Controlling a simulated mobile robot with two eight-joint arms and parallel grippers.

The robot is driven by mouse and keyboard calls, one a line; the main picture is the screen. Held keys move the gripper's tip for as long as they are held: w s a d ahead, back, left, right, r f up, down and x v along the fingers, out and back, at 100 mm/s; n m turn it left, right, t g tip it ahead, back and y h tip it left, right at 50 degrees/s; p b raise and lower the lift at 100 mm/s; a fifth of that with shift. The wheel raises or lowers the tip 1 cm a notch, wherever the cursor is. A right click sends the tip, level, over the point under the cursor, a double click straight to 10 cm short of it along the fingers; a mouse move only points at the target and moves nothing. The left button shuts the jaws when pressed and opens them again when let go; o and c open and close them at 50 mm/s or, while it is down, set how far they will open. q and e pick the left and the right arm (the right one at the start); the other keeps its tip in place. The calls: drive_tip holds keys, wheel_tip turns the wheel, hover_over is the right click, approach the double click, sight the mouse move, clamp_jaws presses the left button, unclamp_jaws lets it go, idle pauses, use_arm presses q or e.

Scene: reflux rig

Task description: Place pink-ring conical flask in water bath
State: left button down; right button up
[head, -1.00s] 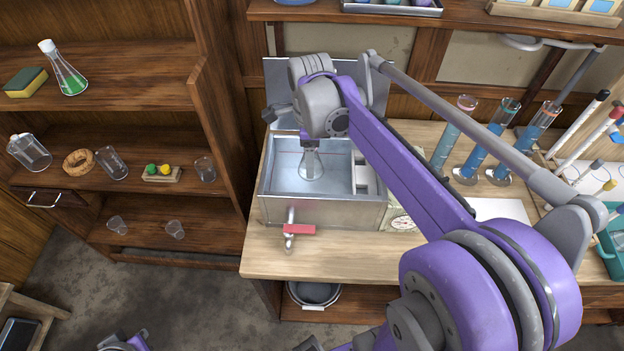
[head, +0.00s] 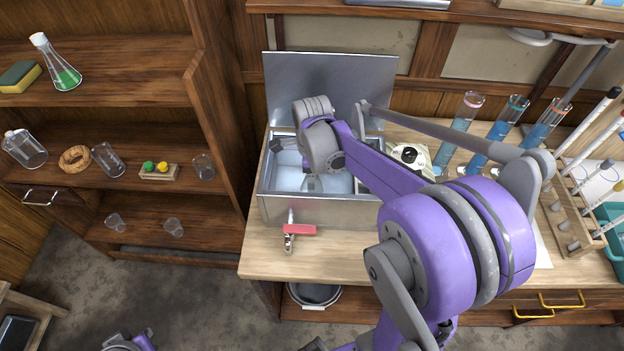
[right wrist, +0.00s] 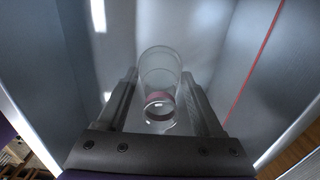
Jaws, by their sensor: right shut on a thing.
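The water bath (head: 330,213) is a square metal tank on the bench, with its lid raised behind it and a red-handled tap in front. In the right wrist view the bath's walls (right wrist: 255,65) surround my right gripper (right wrist: 159,80), one wall bearing a red line. My right gripper is shut on the clear conical flask (right wrist: 160,68), whose pink ring (right wrist: 160,96) shows around its neck between the fingers. The flask is inside the bath; whether its base touches the floor I cannot tell. In the head view my arm mostly hides gripper and flask.
Tall cylinders of blue liquid (head: 463,125) and a tube rack (head: 575,215) stand right of the bath. A round-dialled device (head: 412,157) sits beside the bath. Shelves with glassware (head: 108,160) stand at left.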

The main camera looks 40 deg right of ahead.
drive_tip(key=shift+f, duration=0.2)
drive_tip(key=o, duration=1.5)
drive_tip(key=shift+c, duration=0.2)
drive_tip(key=shift+r, duration=0.2)
wheel_tip(320, 180, up, 12)
drive_tip(key=shift+f+p, duration=0.15)
drive_tip(key=shift+p, duration=0.3)
